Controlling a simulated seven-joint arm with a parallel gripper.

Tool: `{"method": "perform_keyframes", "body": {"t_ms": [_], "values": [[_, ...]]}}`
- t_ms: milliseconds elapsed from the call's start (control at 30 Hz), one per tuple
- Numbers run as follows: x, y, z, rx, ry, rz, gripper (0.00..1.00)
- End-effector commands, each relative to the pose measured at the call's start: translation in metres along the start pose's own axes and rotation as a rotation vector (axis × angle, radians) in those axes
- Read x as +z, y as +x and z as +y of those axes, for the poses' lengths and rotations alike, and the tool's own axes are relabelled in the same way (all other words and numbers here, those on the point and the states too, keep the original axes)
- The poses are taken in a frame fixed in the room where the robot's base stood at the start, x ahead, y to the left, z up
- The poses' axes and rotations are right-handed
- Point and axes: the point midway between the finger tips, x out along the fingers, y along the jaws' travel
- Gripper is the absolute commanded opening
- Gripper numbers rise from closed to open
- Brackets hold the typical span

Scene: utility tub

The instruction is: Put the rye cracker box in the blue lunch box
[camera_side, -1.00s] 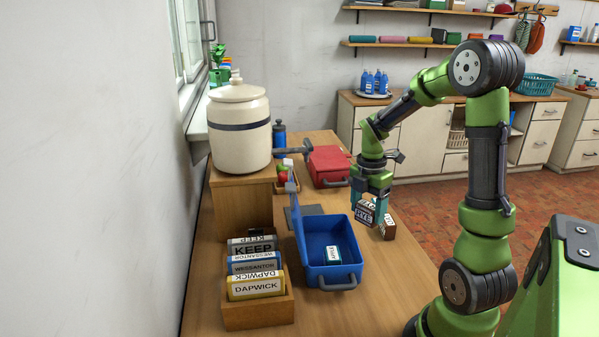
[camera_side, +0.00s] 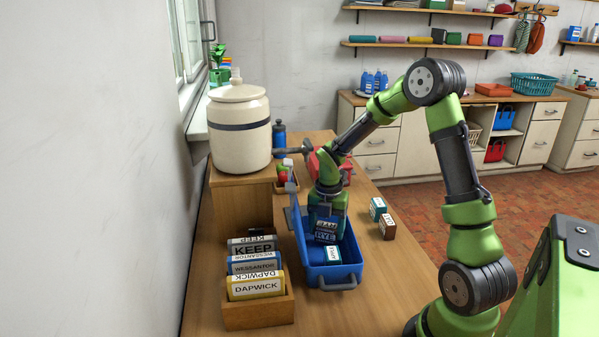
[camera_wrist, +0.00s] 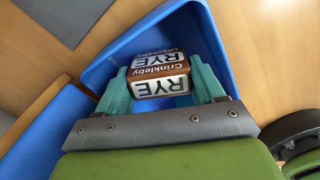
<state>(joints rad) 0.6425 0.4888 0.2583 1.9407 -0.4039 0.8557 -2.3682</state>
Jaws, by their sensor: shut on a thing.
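The rye cracker box (camera_wrist: 160,70), brown and white with "Crinkleby RYE" on it, is between the teal fingers of my gripper (camera_wrist: 163,88) in the wrist view. My gripper (camera_side: 326,222) is shut on it, over the open blue lunch box (camera_side: 345,272). In the side view the held box (camera_side: 326,232) appears within the lunch box's outline, tilted in the picture; I cannot tell whether it touches the floor. The lunch box's blue wall (camera_wrist: 105,68) also shows in the wrist view.
A teal box (camera_side: 377,208) and a brown box (camera_side: 387,227) stand right of the lunch box. A wooden crate of cartons (camera_side: 258,314) stands at front left. A red container (camera_side: 322,163), partly hidden by my arm, is behind. The counter's front right is clear.

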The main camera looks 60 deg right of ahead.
Motion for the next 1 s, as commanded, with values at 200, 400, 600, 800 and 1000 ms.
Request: {"method": "perform_keyframes", "body": {"t_ms": [200, 400, 600, 800, 1000], "values": [[0.0, 0.012, 0.0, 0.002, 0.001, -0.001, 0.38], [0.0, 0.013, 0.0, 0.001, 0.001, -0.001, 0.38], [0.0, 0.015, 0.0, 0.001, 0.001, -0.001, 0.78], [0.0, 0.015, 0.0, 0.001, 0.001, -0.001, 0.78], [0.001, 0.002, 0.001, 0.003, 0.002, -0.003, 0.78]]}}
